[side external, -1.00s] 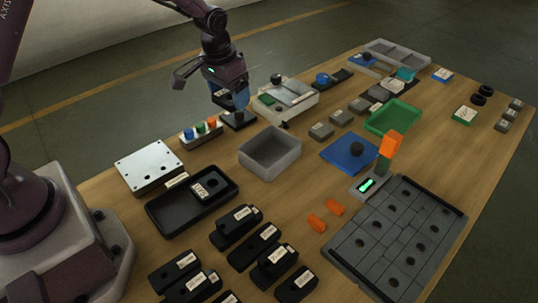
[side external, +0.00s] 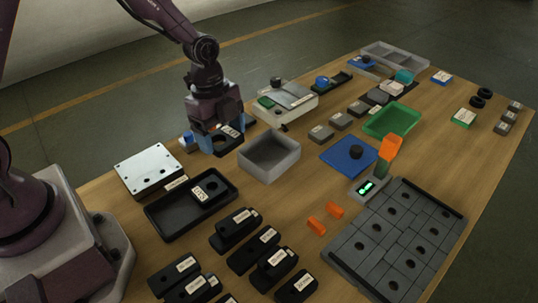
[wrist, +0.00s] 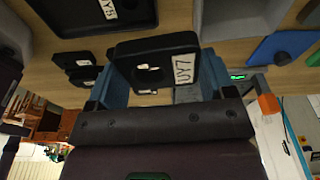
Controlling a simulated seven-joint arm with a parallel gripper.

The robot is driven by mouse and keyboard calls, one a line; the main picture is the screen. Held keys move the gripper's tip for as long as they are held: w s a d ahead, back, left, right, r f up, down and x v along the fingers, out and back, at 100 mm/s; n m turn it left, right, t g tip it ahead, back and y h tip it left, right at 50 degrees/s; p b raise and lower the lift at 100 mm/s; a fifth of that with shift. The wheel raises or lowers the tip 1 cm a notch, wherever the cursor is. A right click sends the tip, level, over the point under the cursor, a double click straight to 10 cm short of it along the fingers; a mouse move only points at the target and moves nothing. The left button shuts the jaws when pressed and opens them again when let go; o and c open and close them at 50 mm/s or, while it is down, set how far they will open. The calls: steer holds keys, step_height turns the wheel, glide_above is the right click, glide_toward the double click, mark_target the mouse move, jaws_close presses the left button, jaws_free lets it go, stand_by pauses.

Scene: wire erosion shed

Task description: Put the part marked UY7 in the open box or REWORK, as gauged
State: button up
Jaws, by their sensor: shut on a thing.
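My gripper (side external: 222,141) has blue fingers and is shut on a black part with a white label. The label reads UY7 in the wrist view, where the part (wrist: 140,62) sits between the fingers. In the side view the held part (side external: 225,146) is raised just left of an open grey box (side external: 270,168). A black tray (side external: 160,215) nearer the camera carries another dark labelled part (side external: 214,196); its label also shows in the wrist view. I cannot read REWORK on any container.
A metal plate block (side external: 148,168) stands left of my gripper. Several black labelled blocks (side external: 252,250) lie in front. A green tray (side external: 392,121), a blue plate (side external: 350,160) and a small device with a lit green display (side external: 367,187) are to the right.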

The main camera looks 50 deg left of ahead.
steer(key=w+f, duration=0.3)
steer(key=w, duration=0.3)
glide_above(270, 161)
steer(key=f, duration=0.5)
steer(key=shift+s+a+f, duration=0.1)
steer(key=shift+a+f, duration=0.15)
steer(key=shift+f, duration=0.05)
steer(key=shift+w+f, duration=0.2)
steer(key=shift+f, duration=1.5)
steer(key=shift+f, duration=0.15)
steer(key=o, duration=1)
steer(key=shift+s, duration=0.1)
steer(key=r, duration=0.4)
steer(key=a+r, duration=0.1)
steer(key=r, duration=0.7)
steer(key=shift+s+a+r, duration=0.1)
steer(key=shift+a, duration=0.3)
